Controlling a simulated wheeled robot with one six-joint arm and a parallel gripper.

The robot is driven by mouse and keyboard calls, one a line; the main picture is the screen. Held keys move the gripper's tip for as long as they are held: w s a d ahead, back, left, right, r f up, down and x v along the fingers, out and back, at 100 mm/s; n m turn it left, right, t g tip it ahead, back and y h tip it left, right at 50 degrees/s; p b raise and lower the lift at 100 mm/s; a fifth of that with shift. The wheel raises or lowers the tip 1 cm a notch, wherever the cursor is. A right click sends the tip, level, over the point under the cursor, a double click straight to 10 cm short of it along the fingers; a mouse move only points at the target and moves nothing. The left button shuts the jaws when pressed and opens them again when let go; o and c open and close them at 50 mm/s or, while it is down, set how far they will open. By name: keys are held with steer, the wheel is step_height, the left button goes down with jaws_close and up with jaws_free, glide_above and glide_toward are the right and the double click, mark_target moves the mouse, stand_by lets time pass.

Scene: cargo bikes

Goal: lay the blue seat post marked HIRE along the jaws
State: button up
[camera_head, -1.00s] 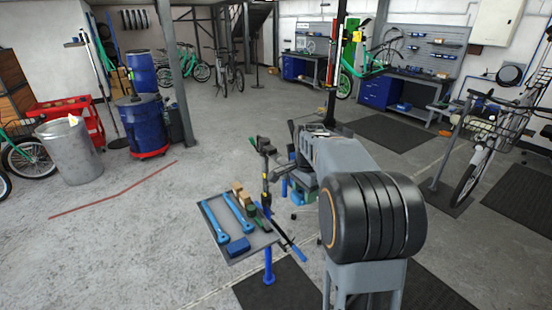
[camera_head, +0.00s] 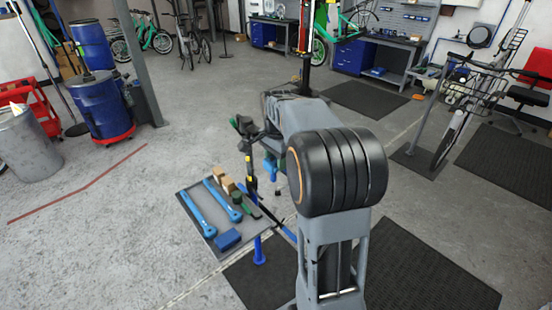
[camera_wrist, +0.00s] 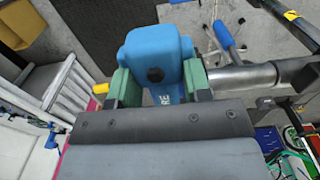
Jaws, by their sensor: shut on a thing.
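In the wrist view my gripper (camera_wrist: 159,85), with its green finger pads, is shut on a blue seat post (camera_wrist: 158,50). Its thick head with a dark bolt faces the camera. The letters "RE" show below the bolt; the rest of the marking is hidden. In the head view my arm hides most of my gripper; a bit of blue shows under it. A dark clamp head (camera_head: 243,124) tops a repair stand left of my arm. I cannot make out its jaws. A metal tube (camera_wrist: 240,78) runs right of my gripper in the wrist view.
A grey tray (camera_head: 188,190) on the stand holds two similar blue posts (camera_head: 196,208) (camera_head: 222,199), a blue block (camera_head: 228,239), wooden blocks (camera_head: 228,185) and a green tool. A blue support leg (camera_head: 259,250) stands beside it.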

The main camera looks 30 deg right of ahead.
steer(key=shift+f+b, duration=1.8)
steer(key=shift+f, duration=0.75)
steer(key=o, duration=1.2)
